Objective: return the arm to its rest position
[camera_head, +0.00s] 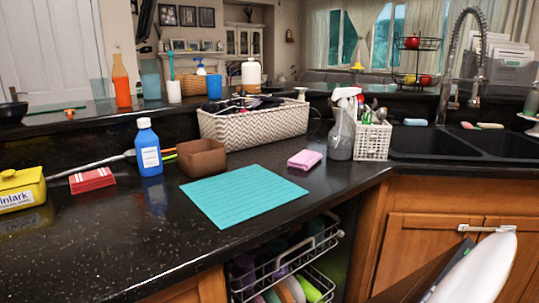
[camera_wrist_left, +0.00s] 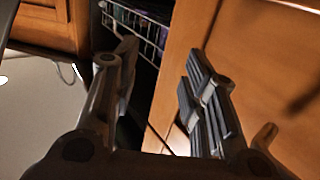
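My left gripper (camera_wrist_left: 160,72) shows in the left wrist view with its two fingers spread apart and nothing between them. It is in front of the wooden cabinet (camera_wrist_left: 245,60), below counter height, with part of a wire rack (camera_wrist_left: 135,25) beyond the fingers. The left gripper does not show in the head view. My right gripper is in neither view.
The dark counter (camera_head: 100,240) carries a teal mat (camera_head: 240,195), blue bottle (camera_head: 149,150), brown box (camera_head: 202,158) and patterned basket (camera_head: 254,122). A pull-out wire rack (camera_head: 290,255) extends under the counter. A double sink (camera_head: 455,143) lies at right.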

